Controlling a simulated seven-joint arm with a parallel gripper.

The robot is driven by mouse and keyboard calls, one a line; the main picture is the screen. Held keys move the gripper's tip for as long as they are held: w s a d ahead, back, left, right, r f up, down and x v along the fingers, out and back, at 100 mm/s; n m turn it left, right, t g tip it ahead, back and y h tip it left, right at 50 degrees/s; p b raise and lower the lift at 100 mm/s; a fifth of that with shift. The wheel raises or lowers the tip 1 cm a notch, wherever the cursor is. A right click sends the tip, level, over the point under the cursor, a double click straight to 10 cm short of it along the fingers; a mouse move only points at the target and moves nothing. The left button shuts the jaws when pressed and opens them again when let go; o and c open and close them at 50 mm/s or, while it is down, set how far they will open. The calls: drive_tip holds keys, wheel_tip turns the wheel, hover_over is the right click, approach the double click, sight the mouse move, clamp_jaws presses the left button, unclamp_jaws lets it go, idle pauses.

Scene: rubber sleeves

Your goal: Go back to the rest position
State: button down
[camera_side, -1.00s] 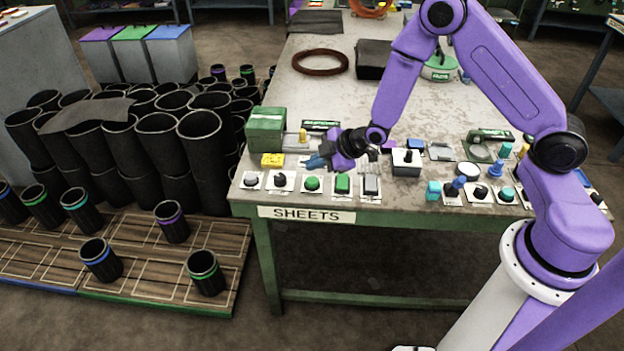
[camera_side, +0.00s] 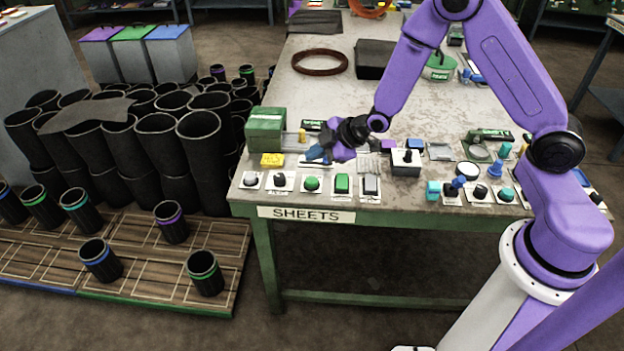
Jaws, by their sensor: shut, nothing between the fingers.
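My gripper (camera_side: 318,153) is shut and empty. It points left and hangs above the left front part of the table, behind the row of buttons. The purple arm reaches to it from the right. The gripper appears apart from these controls. Its fingertips are small and dark in this view.
The worktable (camera_side: 420,218) carries several buttons and knobs along its front edge. Black rubber sleeves (camera_side: 158,140) crowd the floor at left. The table's middle is mostly clear.

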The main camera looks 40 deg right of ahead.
drive_tip(key=s+a+r+m+g, duration=0.1)
drive_tip(key=s+a+r+g, duration=0.2)
drive_tip(key=s, duration=0.5)
drive_tip(key=s+a+r+g, duration=0.1)
drive_tip(key=s+a+r, duration=0.1)
drive_tip(key=s+r, duration=0.5)
drive_tip(key=s+d+r+g+h, duration=0.2)
drive_tip(key=s+d, duration=0.2)
drive_tip(key=s, duration=0.6)
drive_tip(key=s+d+r+g+h, duration=0.1)
drive_tip(key=s+d+r+g, duration=0.1)
drive_tip(key=s, duration=0.8)
drive_tip(key=shift+d+r+m+h, duration=0.4)
drive_tip(key=shift+d+r, duration=0.15)
drive_tip(key=shift+d, duration=0.3)
